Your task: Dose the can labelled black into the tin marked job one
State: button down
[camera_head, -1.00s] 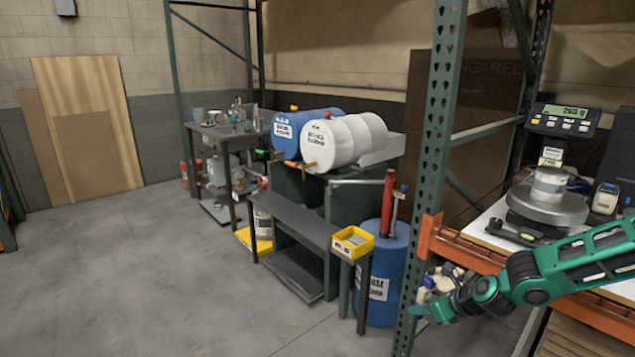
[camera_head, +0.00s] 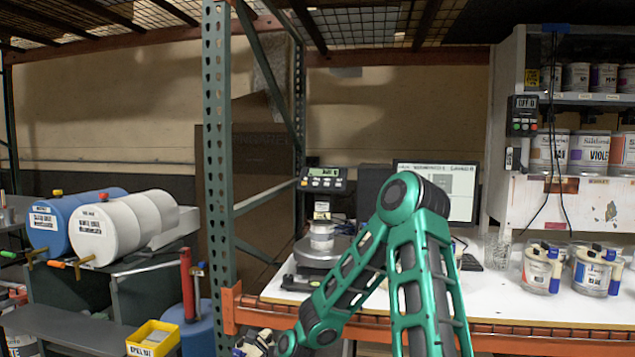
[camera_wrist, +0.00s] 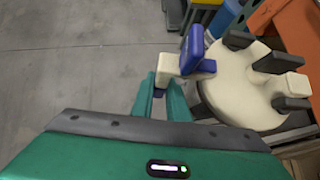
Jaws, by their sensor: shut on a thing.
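In the wrist view my gripper (camera_wrist: 160,98) is shut on the handle of a dosing can, whose cream lid (camera_wrist: 235,88) has dark tabs and a blue lever (camera_wrist: 195,52). The can's label is hidden, so I cannot tell its colour. In the head view part of this can (camera_head: 258,343) shows at the bottom edge, low in front of the bench. A small pale tin (camera_head: 321,236) stands on the round scale (camera_head: 318,255), with a tag above it too small to read. My arm crosses the view just right of the scale.
Two lidded cans, one red-labelled (camera_head: 537,274) and one blue-labelled (camera_head: 591,279), stand on the white bench (camera_head: 500,309) at right. A green rack post (camera_head: 218,150) and orange beam (camera_head: 265,309) edge the bench. Drums (camera_head: 125,225) and a yellow bin (camera_head: 152,339) are at left.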

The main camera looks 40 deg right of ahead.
dwell(0.7)
jog(key=shift+w+d+r, duration=0.1)
jog(key=shift+w+r, duration=0.1)
jog(key=shift+r, duration=0.4)
notch_tip(320, 180, up, 12)
jog(key=w+a+m+h, duration=0.1)
jog(key=w+a+m, duration=0.1)
jog(key=shift+w+a+r+t, duration=0.15)
jog(key=shift+w+t, duration=0.1)
jog(key=shift+t, duration=0.15)
